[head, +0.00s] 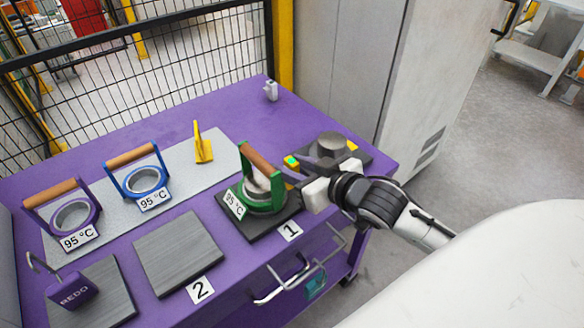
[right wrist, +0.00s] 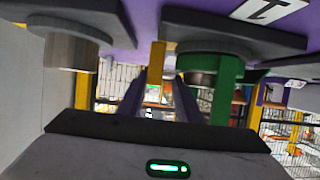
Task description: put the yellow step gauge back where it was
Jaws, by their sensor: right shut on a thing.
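The yellow step gauge is a short yellow bar (right wrist: 156,62) between the fingertips of my right gripper in the right wrist view. The green ring partly hides the fingers in the head view. My left gripper is not in view.
A yellow upright piece (head: 202,145) stands on the grey mat (head: 190,165), beside blue (head: 147,180) and purple (head: 75,215) handled rings. Dark plate 2 (head: 178,252) is empty. A purple REDO block (head: 72,288) stands front left. The purple table's back is mostly clear.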

